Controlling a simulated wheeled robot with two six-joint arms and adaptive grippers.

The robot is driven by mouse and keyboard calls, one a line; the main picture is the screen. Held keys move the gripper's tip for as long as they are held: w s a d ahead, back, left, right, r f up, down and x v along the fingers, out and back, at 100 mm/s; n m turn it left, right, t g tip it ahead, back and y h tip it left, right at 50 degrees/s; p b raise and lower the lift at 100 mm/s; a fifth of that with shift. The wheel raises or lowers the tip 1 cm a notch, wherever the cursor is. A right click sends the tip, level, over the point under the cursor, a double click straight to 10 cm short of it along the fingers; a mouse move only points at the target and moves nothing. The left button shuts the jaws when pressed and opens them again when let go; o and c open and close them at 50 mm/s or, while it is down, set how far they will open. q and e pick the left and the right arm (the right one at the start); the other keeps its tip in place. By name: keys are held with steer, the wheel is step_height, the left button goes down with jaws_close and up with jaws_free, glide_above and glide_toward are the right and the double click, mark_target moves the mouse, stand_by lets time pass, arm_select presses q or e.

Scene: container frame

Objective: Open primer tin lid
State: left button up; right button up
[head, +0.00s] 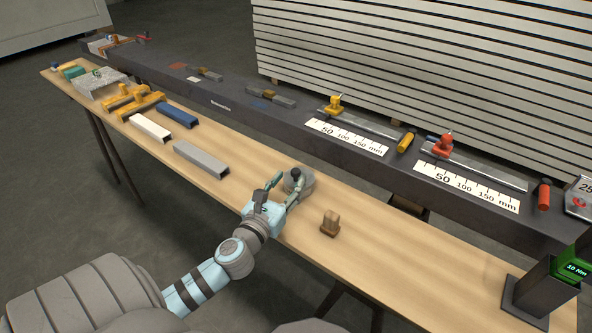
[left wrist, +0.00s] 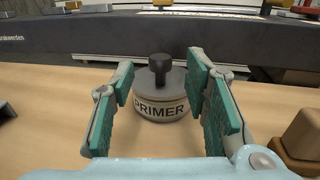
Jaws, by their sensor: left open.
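The primer tin (left wrist: 160,108) is a short round pale tin labelled PRIMER, standing upright on the wooden table. Its grey lid (left wrist: 178,80) sits on top and carries a dark upright knob (left wrist: 160,66). In the head view the tin (head: 304,186) stands near the middle of the table, partly hidden by my gripper. My left gripper (head: 283,184) is open, with its fingers pointing at the tin. In the left wrist view the left gripper's green-padded fingers (left wrist: 163,95) stand on either side of the tin, with nothing held between them. My right gripper is not in view.
A brown wooden block (head: 330,223) stands right of the tin. A grey bar (head: 201,159), a white bar (head: 150,127) and yellow clamps (head: 133,102) lie to the left. A long dark beam (head: 285,118) runs behind. A dark holder (head: 540,292) stands at the right end.

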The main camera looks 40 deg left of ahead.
mark_target(294, 176)
arm_select(q)
steer(key=shift+x, duration=2.3)
jaws_close()
